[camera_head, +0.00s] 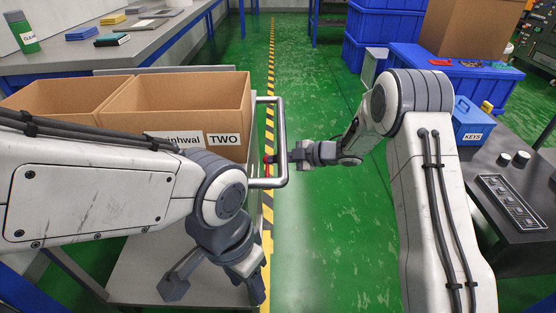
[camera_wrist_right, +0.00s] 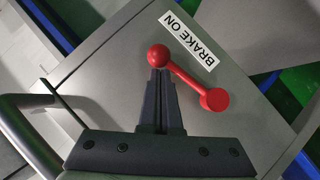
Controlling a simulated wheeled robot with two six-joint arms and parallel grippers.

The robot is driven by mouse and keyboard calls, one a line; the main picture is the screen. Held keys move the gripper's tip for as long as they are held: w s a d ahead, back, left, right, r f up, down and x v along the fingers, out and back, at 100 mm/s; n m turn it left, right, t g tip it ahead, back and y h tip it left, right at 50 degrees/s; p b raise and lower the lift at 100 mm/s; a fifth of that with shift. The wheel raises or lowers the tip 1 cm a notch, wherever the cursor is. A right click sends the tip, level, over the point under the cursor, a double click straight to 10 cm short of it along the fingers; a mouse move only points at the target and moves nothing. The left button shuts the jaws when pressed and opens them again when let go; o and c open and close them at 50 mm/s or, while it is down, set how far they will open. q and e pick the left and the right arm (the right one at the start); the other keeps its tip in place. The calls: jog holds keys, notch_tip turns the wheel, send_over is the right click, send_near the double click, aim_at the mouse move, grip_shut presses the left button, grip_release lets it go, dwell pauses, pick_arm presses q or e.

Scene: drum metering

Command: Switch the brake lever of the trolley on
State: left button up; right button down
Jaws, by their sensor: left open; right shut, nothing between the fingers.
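The trolley (camera_head: 130,266) stands at the left with a metal push handle (camera_head: 283,120) on its right end. Its red brake lever (camera_head: 267,168) shows small in the head view beside my right gripper (camera_head: 276,159). In the right wrist view the lever (camera_wrist_right: 185,76) runs from a round hub at lower right to a ball knob at upper left, beside the label "BRAKE ON" (camera_wrist_right: 190,40). My right gripper's shut, empty fingertips (camera_wrist_right: 160,75) are right at the knob; I cannot tell whether they touch. My left gripper (camera_head: 215,287) is open and empty over the trolley's lower front part.
Cardboard boxes (camera_head: 188,95) stand on the trolley, one labelled "TWO". The handle bar is close to my right gripper. A dark table (camera_head: 515,240) with a control panel and a blue "KEYS" box (camera_head: 472,122) are at right. Green floor (camera_head: 330,240) is clear in the middle.

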jog(key=shift+w+f+p, duration=0.5)
jog(key=shift+f+p, duration=0.2)
jog(key=shift+f, duration=0.15)
jog(key=shift+a, duration=0.1)
